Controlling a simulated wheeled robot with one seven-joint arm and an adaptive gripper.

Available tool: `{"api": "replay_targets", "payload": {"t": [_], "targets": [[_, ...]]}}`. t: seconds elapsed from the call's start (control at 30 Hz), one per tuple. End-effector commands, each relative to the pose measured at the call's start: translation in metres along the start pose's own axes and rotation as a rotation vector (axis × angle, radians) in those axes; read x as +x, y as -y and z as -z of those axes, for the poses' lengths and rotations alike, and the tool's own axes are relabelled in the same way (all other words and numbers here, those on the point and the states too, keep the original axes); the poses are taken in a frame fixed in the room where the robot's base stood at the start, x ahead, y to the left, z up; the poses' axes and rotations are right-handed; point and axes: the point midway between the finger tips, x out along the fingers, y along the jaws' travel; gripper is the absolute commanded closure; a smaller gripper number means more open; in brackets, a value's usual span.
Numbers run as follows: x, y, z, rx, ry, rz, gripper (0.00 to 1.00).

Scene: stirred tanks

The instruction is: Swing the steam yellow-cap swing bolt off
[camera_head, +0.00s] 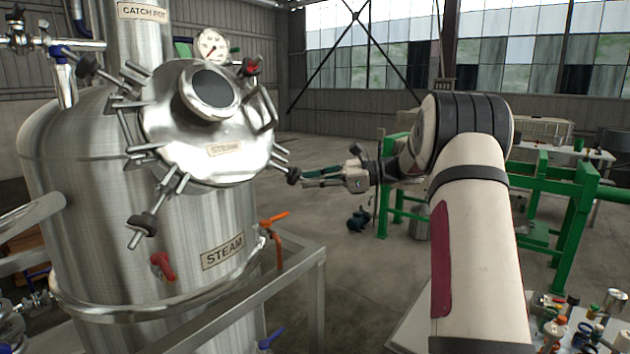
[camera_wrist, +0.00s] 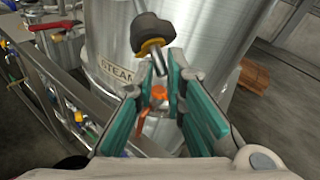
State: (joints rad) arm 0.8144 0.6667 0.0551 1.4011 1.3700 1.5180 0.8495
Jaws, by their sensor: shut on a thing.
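The steam tank (camera_head: 230,225) stands at the left in the head view, with its round steam lid (camera_head: 200,135) tilted towards me. Several swing bolts with dark knobs ring the lid. The yellow-cap swing bolt (camera_wrist: 151,32) shows in the wrist view as a dark knob with a yellow band on a metal shank. In the head view its knob (camera_head: 294,176) is at the lid's right lower edge, and no yellow is clear there. My gripper (camera_head: 308,177) is at this knob. In the wrist view the teal-padded fingers (camera_wrist: 159,68) are shut on the bolt, around its shank.
An orange-handled valve (camera_head: 275,222) and a grey rail frame (camera_head: 318,262) are below the gripper. A pressure gauge (camera_head: 212,45) stands above the lid. Green framework (camera_head: 560,215) is at the right. The floor between tank and framework is mostly free.

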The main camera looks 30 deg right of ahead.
Motion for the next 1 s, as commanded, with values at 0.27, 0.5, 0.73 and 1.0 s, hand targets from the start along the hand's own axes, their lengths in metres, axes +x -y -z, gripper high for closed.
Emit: {"api": "replay_targets", "payload": {"t": [0.27,0.5,0.73,1.0], "targets": [[0.001,0.005,-0.003,-0.008,0.001,0.014,1.00],[0.001,0.005,-0.004,-0.010,0.001,0.014,0.82],[0.001,0.004,-0.002,-0.007,0.001,0.009,0.71],[-0.011,0.004,-0.001,-0.005,0.000,0.009,0.71]]}}
